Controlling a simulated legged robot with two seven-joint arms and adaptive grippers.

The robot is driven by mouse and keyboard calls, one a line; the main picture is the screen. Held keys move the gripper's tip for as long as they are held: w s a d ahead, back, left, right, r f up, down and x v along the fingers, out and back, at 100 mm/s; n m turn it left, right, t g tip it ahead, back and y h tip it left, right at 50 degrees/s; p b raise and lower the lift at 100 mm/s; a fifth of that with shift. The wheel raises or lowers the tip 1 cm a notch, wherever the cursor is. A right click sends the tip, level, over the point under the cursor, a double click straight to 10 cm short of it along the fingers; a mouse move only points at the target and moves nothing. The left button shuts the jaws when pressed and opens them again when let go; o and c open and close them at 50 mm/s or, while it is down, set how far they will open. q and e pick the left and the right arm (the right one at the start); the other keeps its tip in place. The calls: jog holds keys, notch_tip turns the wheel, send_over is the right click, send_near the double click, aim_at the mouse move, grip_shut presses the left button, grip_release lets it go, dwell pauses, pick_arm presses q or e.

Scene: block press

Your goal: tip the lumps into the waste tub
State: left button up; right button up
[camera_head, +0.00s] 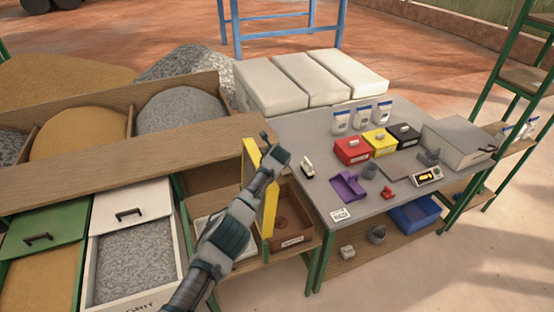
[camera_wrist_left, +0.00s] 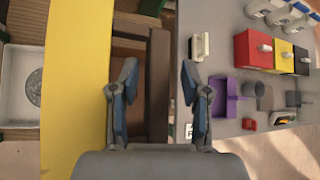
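My left gripper (camera_head: 275,155) reaches over the wooden bay beside the grey table. In the left wrist view its two fingers (camera_wrist_left: 159,70) stand apart with nothing seen between them. A yellow panel-like object (camera_head: 269,210) stands beside my gripper, over the bay; it fills a broad strip left of the fingers in the left wrist view (camera_wrist_left: 75,90). I cannot tell whether it touches the gripper. A brown tub with a front label (camera_head: 292,241), likely the waste tub, sits below; its wall shows under the fingers (camera_wrist_left: 158,85). I cannot make out any lumps. My right gripper is out of view.
A white tray (camera_wrist_left: 18,112) with a round grey patch lies left of the yellow object. The grey table (camera_head: 315,140) holds a purple scoop (camera_head: 347,186), red (camera_head: 352,150), yellow and black boxes and a white-handled tool (camera_head: 308,167). Bins of sand and grit lie left.

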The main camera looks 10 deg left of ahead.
pick_arm(q)
jog(key=shift+s+a+f, duration=0.1)
jog(key=shift+a+f, duration=0.05)
jog(key=shift+a, duration=0.1)
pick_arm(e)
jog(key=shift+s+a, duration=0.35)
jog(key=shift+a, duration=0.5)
pick_arm(q)
jog(key=shift+s+d+r, duration=0.3)
jog(key=shift+d+r, duration=0.1)
jog(key=v, duration=1)
jog(key=shift+s+r, duration=0.25)
jog(key=shift+s, duration=0.1)
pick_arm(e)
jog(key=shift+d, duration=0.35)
pick_arm(q)
jog(key=shift+a, duration=0.35)
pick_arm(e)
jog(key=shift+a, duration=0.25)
pick_arm(q)
jog(key=shift+d, duration=0.2)
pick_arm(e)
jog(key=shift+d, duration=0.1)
